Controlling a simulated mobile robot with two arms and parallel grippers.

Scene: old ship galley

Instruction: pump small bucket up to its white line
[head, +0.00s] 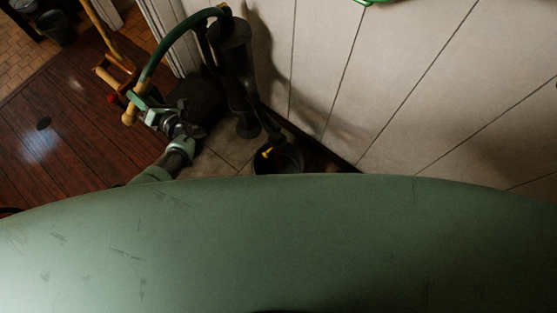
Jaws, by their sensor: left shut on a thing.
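The dark upright pump (236,65) stands against the pale wall. Its green curved handle (158,52) arches from the pump's top down to the left and ends in a wooden grip. My left gripper (136,104) is shut on this handle near the wooden grip. A small dark bucket (290,159) stands on the floor under the pump's spout, with a small yellow part at its left side. Its inside is dark; I cannot make out the white line or the water level. Its near side is cut off by a green surface in front. My right gripper is not in view.
The pale panelled wall (430,90) closes off the right side. A wooden-handled thing (104,34) stands left of the pump, close to my left gripper. Open dark red plank floor (60,130) lies to the left. A dark container (56,28) stands at the far upper left.

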